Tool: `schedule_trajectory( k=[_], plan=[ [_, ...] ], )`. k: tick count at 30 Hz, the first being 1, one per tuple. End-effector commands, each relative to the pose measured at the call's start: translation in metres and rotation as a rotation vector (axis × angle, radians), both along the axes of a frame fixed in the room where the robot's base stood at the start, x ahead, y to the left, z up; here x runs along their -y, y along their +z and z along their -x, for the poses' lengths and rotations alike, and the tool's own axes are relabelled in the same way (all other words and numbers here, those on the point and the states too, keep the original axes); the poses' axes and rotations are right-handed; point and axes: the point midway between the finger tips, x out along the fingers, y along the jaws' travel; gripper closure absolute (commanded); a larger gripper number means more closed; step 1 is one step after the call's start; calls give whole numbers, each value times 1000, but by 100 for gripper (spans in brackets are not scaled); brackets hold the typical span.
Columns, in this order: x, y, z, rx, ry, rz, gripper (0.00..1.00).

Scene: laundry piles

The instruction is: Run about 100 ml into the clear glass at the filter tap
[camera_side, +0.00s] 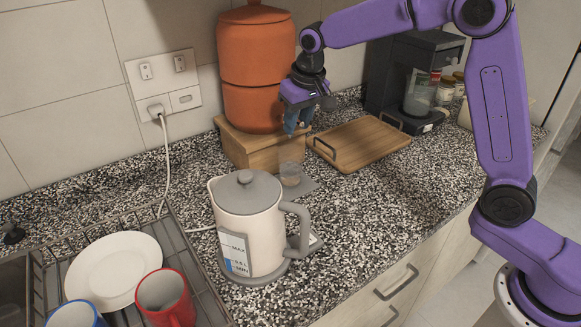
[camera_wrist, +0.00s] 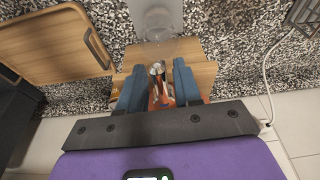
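The orange clay filter (camera_side: 257,65) stands on a wooden block (camera_side: 245,147) against the wall. Its metal tap (camera_wrist: 158,72) shows between my fingers in the wrist view; my gripper hides it in the side view. The clear glass (camera_side: 290,174) stands on a grey mat (camera_side: 304,188) in front of the block, below my gripper. It also shows in the wrist view (camera_wrist: 158,24). I cannot tell whether it holds water. My gripper (camera_side: 297,128) points down in front of the filter. In the wrist view (camera_wrist: 159,85) its blue fingers are apart, on either side of the tap, with gaps visible.
A white kettle (camera_side: 247,225) stands in front of the glass. A wooden tray (camera_side: 362,143) lies to the right, with a black coffee machine (camera_side: 412,75) behind it. A dish rack (camera_side: 187,262) with a plate (camera_side: 112,268) and mugs is at lower left. Counter right of the kettle is clear.

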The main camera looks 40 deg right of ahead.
Motion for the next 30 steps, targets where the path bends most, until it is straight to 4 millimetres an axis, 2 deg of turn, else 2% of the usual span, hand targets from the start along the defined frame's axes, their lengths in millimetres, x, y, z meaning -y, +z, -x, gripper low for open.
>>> schedule_trajectory(
  k=[1, 3, 4, 14, 30],
  plan=[
    [2, 0, -1, 1, -4, 0, 47],
    [2, 0, -1, -1, -5, 1, 24],
    [2, 0, 0, -1, -5, 1, 23],
    [2, 3, 0, -4, -7, 0, 23],
    [1, 49, 0, -3, -8, -2, 23]
  ],
)
